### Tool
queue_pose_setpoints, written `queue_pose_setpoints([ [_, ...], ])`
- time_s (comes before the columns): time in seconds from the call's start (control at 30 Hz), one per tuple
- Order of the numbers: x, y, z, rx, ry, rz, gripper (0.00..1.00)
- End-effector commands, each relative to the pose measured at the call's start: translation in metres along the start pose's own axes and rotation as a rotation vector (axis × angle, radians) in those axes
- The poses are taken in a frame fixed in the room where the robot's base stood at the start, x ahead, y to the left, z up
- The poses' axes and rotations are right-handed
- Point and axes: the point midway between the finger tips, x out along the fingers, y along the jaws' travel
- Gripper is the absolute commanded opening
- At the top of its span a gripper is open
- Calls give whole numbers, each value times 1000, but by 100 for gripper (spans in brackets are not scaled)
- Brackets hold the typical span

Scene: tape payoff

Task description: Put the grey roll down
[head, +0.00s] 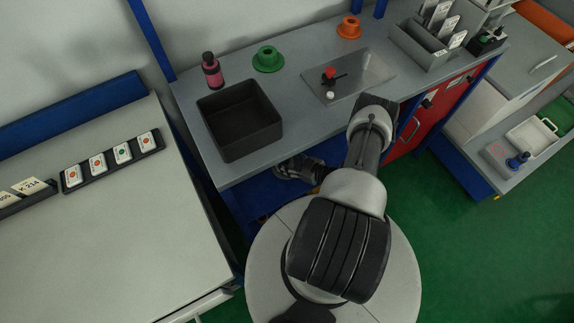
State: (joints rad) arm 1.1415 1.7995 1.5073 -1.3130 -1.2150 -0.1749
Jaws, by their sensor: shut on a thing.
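My gripper (300,168) is dark and partly in view, just in front of the grey workbench's front edge (255,172). Blue framing shows beneath and beside it. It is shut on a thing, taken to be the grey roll. The roll cannot be made out, because the fingers are dark and small here. A flat grey plate (368,72) lies on the bench, with a small red-topped black fixture (331,75) and a white knob on it. A green flanged piece (268,59) and an orange one (349,28) stand at the back of the bench.
An open black bin (278,131) sits on the bench's left part, with a pink bottle (212,71) behind it. A grey divided holder (415,47) stands right. A side table (130,230) with a card strip (109,162) is left. Bench surface between bin and plate is clear.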

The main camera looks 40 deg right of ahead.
Motion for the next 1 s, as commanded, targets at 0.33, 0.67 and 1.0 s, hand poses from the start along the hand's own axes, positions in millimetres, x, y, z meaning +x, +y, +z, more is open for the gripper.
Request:
queue_pose_setpoints([
  [0.33,11,0,26,1,0,0,16],
  [0.67,12,0,30,1,-1,0,54],
  [1.0,12,0,30,1,-1,0,68],
])
